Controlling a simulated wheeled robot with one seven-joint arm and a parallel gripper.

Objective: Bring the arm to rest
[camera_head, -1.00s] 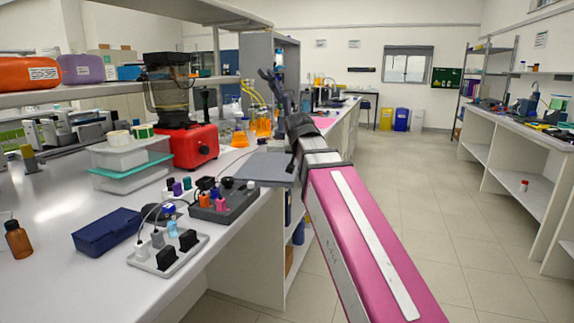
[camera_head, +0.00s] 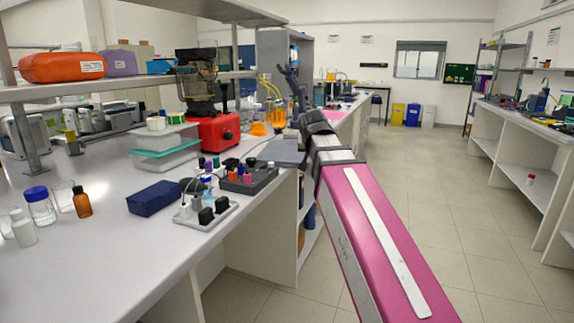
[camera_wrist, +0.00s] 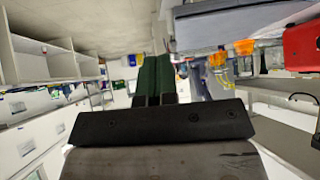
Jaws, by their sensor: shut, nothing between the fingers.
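My arm, with a pink link, stretches forward and away from the lower right in the head view, over the aisle edge of the left bench. Its dark wrist end is near the middle of that picture, and the fingers cannot be made out there. In the wrist view my gripper (camera_wrist: 155,80) shows as two dark green fingers side by side, shut with nothing between them. Nothing touches the fingertips in that view.
The left bench (camera_head: 90,255) holds a red device (camera_head: 213,132), a power strip (camera_head: 207,215), a dark blue box (camera_head: 153,198), bottles and orange flasks. The tiled aisle (camera_head: 440,190) is clear. Another bench (camera_head: 545,140) stands at the right.

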